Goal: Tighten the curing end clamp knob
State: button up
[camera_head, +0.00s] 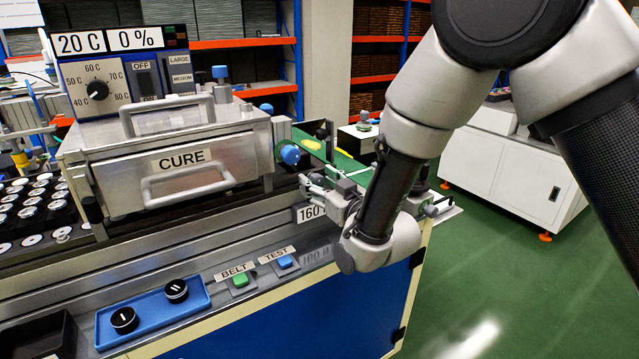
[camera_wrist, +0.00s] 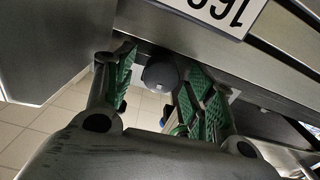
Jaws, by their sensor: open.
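The metal curing unit (camera_head: 185,172), marked CURE, stands on the line at the left in the head view. A blue round knob (camera_head: 290,154) sticks out at its right end. My gripper (camera_head: 322,190) is just below and right of that knob, beside the 160 label (camera_head: 308,214). In the wrist view my gripper (camera_wrist: 160,85) is open, with green-padded fingers apart. A dark round knob (camera_wrist: 160,74) shows between the fingers, below the edge of a metal rail. I cannot tell whether the fingers touch it, or which knob is the clamp knob.
A blue tray (camera_head: 152,311) with two black round parts and the BELT (camera_head: 240,281) and TEST (camera_head: 285,262) buttons lie along the front ledge. A white cabinet (camera_head: 510,175) stands at right beyond free green floor.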

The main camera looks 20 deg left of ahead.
jog(key=c, duration=1)
jog(key=shift+m, duration=0.3)
jog(key=m, duration=0.3)
jog(key=shift+w+m, duration=0.1)
jog(key=shift+m, duration=0.3)
jog(key=m, duration=0.4)
jog(key=shift+f+m, duration=0.1)
jog(key=shift+m, duration=0.2)
jog(key=m, duration=0.5)
jog(key=shift+d+f, duration=0.1)
jog(key=shift+f+m, duration=0.15)
jog(key=shift+m, duration=2.15)
